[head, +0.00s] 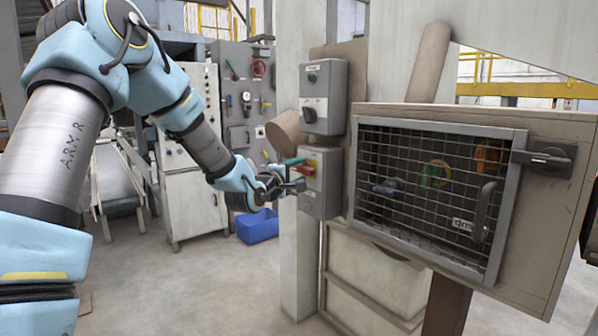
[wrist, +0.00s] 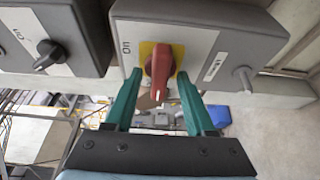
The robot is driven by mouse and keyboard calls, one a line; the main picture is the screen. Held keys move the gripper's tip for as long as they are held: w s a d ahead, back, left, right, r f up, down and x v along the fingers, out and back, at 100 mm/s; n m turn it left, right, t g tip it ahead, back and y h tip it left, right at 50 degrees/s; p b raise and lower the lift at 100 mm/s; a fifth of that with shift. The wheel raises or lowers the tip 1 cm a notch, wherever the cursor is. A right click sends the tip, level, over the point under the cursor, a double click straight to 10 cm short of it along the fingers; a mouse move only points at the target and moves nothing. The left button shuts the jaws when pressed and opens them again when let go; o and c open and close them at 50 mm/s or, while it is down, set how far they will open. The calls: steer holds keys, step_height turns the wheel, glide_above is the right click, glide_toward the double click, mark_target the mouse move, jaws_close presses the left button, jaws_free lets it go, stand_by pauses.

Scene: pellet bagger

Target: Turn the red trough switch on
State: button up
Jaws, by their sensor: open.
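The red trough switch (head: 306,170) is a red handle on a yellow plate, on the front of the lower grey box (head: 328,188) on the post. In the wrist view the red handle (wrist: 160,68) points along the picture's vertical, with an "ON" label to the left of the plate. My gripper (head: 289,174) is right at the switch. In the wrist view its teal fingers (wrist: 159,80) are open, one on each side of the red handle, with a gap visible beside it. Whether either finger touches the handle is unclear.
A second grey box (head: 323,96) with a black knob sits just above. A mesh-fronted cabinet (head: 430,190) with coloured parts inside and a black handle (head: 545,158) stands at right. A blue bin (head: 257,226) lies on the floor behind my gripper.

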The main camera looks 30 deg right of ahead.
jaws_close()
stand_by(0.3)
steer(key=shift+f+b, duration=0.15)
steer(key=shift+b, duration=0.3)
steer(key=m+h+b, duration=0.2)
steer(key=m+b, duration=0.3)
steer(key=b, duration=0.1)
steer(key=m+g+h+b, duration=0.1)
steer(key=m+h+b, duration=0.1)
steer(key=m+b, duration=0.3)
steer(key=f+m+g+h+b, duration=0.1)
steer(key=m+b, duration=0.5)
steer(key=b, duration=0.2)
steer(key=shift+w+h, duration=0.15)
steer(key=shift+h, duration=0.25)
steer(key=shift+w+a+r+m+g+h+b, duration=0.15)
steer(key=shift+m+g+h+b, duration=0.15)
steer(key=shift+m+g+b, duration=0.95)
steer(key=shift+d+r+m+g+h+b, duration=0.1)
steer(key=shift+m+g+h+b, duration=0.4)
steer(key=shift+m, duration=1.45)
steer(key=shift+r, duration=0.1)
